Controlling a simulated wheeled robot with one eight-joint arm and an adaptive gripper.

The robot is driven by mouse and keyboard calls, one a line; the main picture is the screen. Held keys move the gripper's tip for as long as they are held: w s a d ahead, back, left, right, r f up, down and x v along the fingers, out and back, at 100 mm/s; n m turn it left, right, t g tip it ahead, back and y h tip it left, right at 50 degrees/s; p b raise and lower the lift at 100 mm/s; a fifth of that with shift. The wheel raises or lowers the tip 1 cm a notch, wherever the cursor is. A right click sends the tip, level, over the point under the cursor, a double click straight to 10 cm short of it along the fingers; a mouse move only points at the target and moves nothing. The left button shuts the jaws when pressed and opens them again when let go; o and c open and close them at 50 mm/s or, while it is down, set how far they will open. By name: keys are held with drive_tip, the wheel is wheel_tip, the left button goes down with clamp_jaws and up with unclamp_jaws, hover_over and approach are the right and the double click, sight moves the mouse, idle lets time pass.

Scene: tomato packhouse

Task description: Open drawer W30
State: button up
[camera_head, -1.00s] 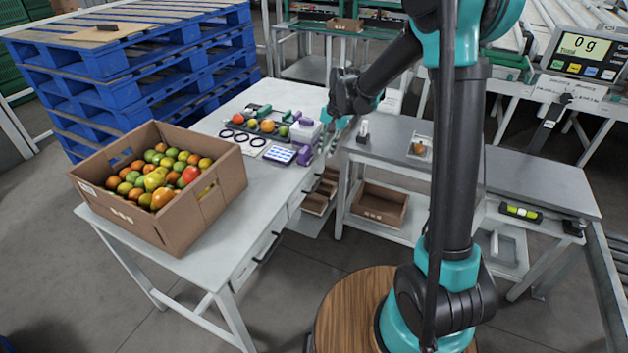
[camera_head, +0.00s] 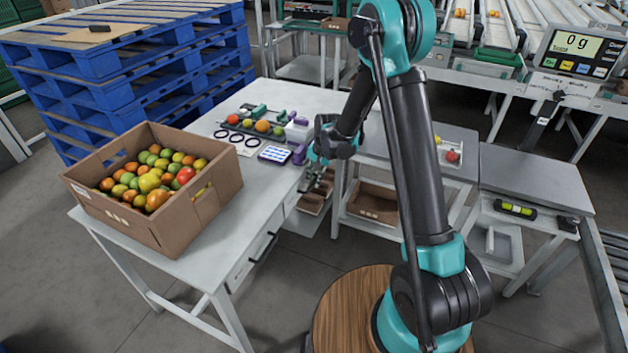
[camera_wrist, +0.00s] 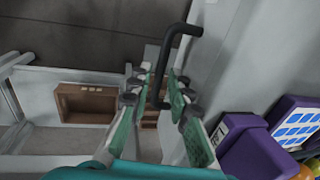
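The white table (camera_head: 165,250) has drawers with dark bar handles along its front side. One handle (camera_head: 264,246) shows in the head view, nearer the table's front end. No label W30 can be read. My gripper (camera_head: 318,182) is low at the table's side, near its far part, and hides the front there. In the wrist view my gripper (camera_wrist: 155,92) is open, with green-padded fingers apart. A black handle (camera_wrist: 168,60) on a pale front (camera_wrist: 225,50) runs between the fingertips, one finger on each side. I cannot tell whether they touch it. No drawer looks pulled out.
A cardboard box (camera_head: 190,217) of tomatoes stands on the table. A purple device (camera_wrist: 250,148) sits close to my gripper at the table edge.

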drive_tip(key=shift+f, duration=0.15)
clamp_jaws()
